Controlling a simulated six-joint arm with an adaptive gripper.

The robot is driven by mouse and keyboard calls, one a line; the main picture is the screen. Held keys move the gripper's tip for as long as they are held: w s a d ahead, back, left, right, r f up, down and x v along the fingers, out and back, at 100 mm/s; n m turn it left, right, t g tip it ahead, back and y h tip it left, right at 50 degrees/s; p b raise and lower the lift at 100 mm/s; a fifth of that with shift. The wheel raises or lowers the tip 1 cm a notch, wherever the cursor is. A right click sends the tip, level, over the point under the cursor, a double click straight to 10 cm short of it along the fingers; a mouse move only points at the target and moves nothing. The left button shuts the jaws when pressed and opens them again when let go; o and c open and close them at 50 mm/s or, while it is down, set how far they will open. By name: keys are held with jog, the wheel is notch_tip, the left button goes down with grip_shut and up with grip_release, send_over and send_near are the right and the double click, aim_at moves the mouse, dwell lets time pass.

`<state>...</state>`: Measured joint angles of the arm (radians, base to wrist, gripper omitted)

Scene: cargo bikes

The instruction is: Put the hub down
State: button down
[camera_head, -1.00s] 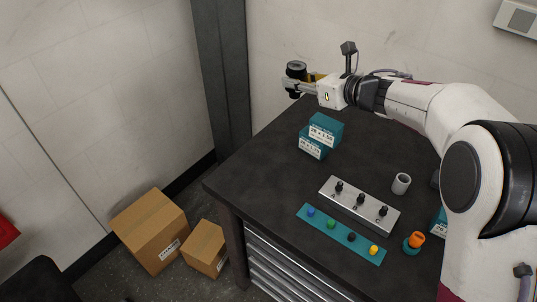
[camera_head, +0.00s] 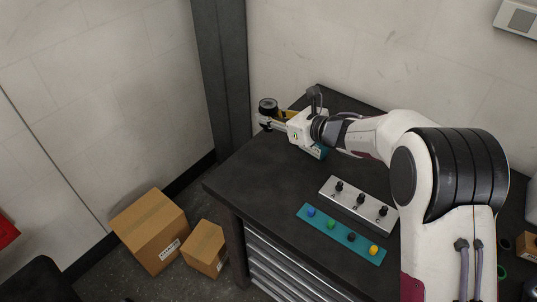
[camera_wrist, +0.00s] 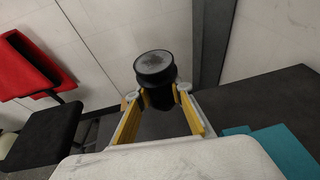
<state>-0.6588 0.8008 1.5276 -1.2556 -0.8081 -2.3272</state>
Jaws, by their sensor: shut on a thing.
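The hub is a black cylinder (camera_head: 268,105) with a grey top face, upright or nearly so. My gripper (camera_head: 270,122) is shut on it and holds it in the air near the back left edge of the dark table (camera_head: 262,180). In the wrist view the hub (camera_wrist: 154,70) sits between the yellow finger pads of my gripper (camera_wrist: 160,95). The hub's lower end is partly hidden by the fingers. I cannot tell its exact height over the table.
Teal boxes (camera_head: 319,152) stand on the table, mostly hidden behind my gripper. A silver plate (camera_head: 350,206) with black knobs and a teal strip (camera_head: 330,232) with coloured knobs lie nearer the front. The left front tabletop is clear. Cardboard boxes (camera_head: 150,230) stand on the floor.

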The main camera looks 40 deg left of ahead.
jog(key=shift+f, duration=0.1)
dwell(0.3)
jog(key=shift+f, duration=3.05)
jog(key=shift+f, duration=0.1)
jog(key=shift+f, duration=1.75)
jog(key=shift+f, duration=0.2)
jog(key=c, duration=1.8)
grip_release()
jog(key=shift+r, duration=0.15)
jog(key=shift+v, duration=6)
